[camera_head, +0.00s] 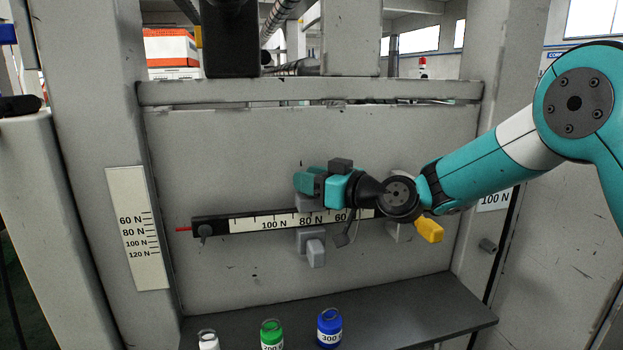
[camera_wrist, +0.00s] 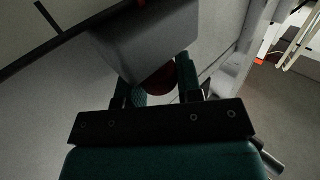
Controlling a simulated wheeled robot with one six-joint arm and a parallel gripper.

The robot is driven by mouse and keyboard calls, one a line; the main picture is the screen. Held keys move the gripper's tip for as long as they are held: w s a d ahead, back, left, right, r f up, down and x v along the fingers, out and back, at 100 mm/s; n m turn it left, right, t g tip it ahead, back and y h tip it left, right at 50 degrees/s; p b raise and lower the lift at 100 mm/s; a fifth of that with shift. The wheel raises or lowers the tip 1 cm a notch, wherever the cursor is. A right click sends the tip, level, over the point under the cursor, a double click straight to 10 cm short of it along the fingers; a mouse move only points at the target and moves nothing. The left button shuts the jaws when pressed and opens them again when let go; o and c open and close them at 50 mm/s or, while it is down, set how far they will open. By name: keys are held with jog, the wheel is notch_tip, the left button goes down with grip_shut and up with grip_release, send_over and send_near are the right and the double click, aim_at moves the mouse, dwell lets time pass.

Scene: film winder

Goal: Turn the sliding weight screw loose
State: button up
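The sliding weight has a grey block (camera_head: 308,238) with a lighter part (camera_head: 316,253) below the scale bar, and more grey above it, partly behind my gripper. The scale bar (camera_head: 255,222) carries marks such as 100 N and 80 N. My gripper (camera_head: 306,183) is at the weight's upper part, just above the bar. In the wrist view, a large grey block (camera_wrist: 155,38) is right in front of the fingers (camera_wrist: 160,88). A dark red round piece (camera_wrist: 162,79), probably the screw, shows between the separated fingers. I cannot tell whether they clamp it.
A yellow handle (camera_head: 429,229) hangs below my wrist at the right. A shelf (camera_head: 400,318) with white, green and blue bottles (camera_head: 330,328) lies below. A scale plate (camera_head: 138,200) is on the left post. The panel (camera_head: 220,160) left of my gripper is clear.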

jog(key=shift+c, duration=0.7)
jog(key=shift+f+b, duration=0.2)
jog(key=shift+b, duration=0.4)
jog(key=n+g+y+b, duration=0.1)
jog(key=g+b, duration=0.1)
jog(key=shift+w+f+n+b, duration=0.1)
jog(key=shift+f+n+b, duration=0.05)
jog(key=shift+n+b, duration=0.2)
jog(key=shift+r+n+g+y+b, duration=0.25)
jog(key=shift+n+g+b, duration=0.15)
jog(key=shift+g, duration=0.2)
jog(key=shift+r+n+g+y+b, duration=0.15)
jog(key=shift+n+g+y+b, duration=0.1)
jog(key=shift+n+g+b, duration=0.25)
jog(key=o, duration=0.7)
jog(key=shift+c, duration=0.2)
